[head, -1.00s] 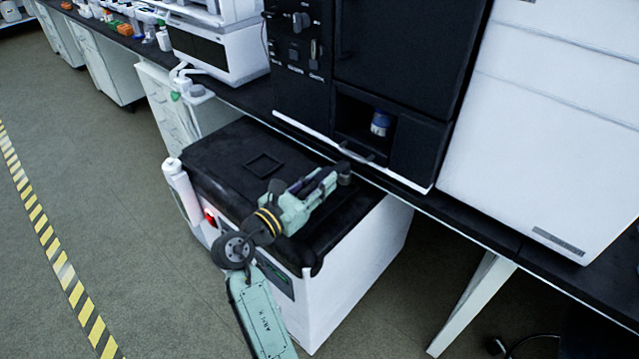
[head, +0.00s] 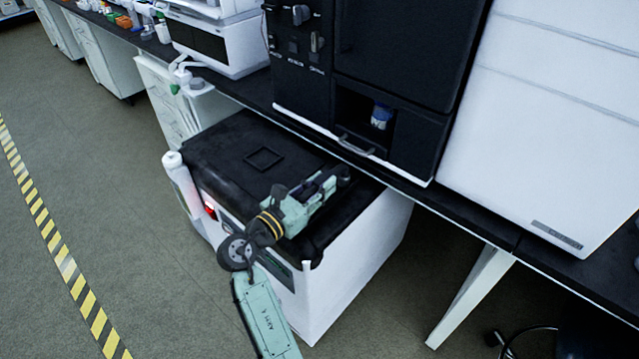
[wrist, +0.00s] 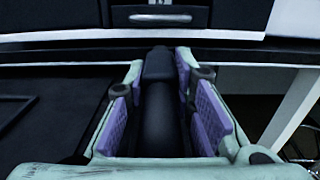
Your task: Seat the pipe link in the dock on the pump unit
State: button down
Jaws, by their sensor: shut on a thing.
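The pipe link (wrist: 158,115) is a dark, rounded piece lying between the purple pads of my gripper (wrist: 163,100) in the wrist view. My gripper is shut on it, and it points away from me. In the head view my pale green gripper (head: 322,188) is over the right part of the pump unit's black top, and the link's dark end (head: 343,175) shows past the fingertips. The pump unit (head: 352,268) is a white box with a black top under the bench. A square raised outline, seemingly the dock (head: 264,158), is on that top, left of my gripper. The link's underside is hidden.
The bench edge (head: 465,214) and a black instrument (head: 395,55) with an open recess stand just behind my gripper. A white cylinder (head: 182,183) stands at the unit's left corner. The black top around the square is clear.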

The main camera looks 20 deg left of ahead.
jog(key=shift+f, duration=0.25)
jog(key=c, duration=1.3)
grip_release()
jog(key=shift+f, duration=0.1)
jog(key=v, duration=1.2)
